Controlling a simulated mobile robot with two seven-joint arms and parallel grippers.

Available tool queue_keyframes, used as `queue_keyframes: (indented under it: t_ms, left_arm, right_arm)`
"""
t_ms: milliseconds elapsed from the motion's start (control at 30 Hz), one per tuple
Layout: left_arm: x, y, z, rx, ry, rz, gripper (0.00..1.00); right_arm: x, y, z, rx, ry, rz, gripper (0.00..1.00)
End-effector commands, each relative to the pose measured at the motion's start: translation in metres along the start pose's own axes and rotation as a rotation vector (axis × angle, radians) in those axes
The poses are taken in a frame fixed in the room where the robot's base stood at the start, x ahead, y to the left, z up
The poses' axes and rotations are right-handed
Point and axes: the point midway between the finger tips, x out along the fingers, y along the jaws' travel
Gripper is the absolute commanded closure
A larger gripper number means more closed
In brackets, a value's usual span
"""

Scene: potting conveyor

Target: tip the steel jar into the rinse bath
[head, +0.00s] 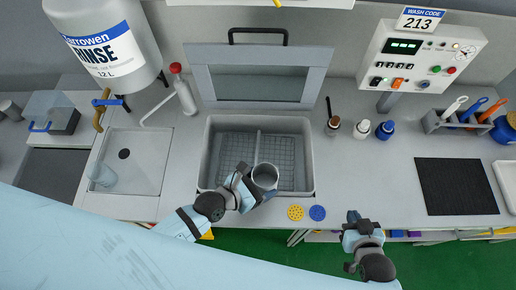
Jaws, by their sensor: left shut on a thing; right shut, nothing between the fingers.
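The steel jar (265,177) is a grey cylinder at the front of the rinse bath (207,150), a grey rectangular basin with a mesh floor and a divider. My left gripper (250,183) is shut on the jar and holds it over the bath's front right part. I look into the jar's round mouth from above; its contents cannot be made out. My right gripper (354,216) is shut and empty, in front of the counter's edge, to the right of the bath.
A framed lid (260,75) stands raised behind the bath. Small bottles (362,129) stand right of it. A yellow disc (295,212) and a blue disc (317,213) lie at the front edge.

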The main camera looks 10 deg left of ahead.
Motion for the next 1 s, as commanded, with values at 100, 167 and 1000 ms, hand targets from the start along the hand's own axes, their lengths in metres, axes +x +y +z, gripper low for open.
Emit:
queue_keyframes:
  t_ms: [100,167,1000]
  left_arm:
    - [0.0,0.001,0.002,-0.009,0.003,-0.004,0.54]
    - [0.0,0.002,0.003,-0.018,0.008,-0.008,0.54]
    - [0.014,0.031,0.002,-0.42,0.202,-0.175,0.54]
  right_arm:
    - [-0.001,-0.001,-0.001,0.002,-0.001,-0.001,1.0]
    - [-0.001,-0.001,-0.001,0.004,-0.002,-0.001,1.0]
    - [0.001,0.001,-0.001,0.031,-0.011,0.01,1.0]
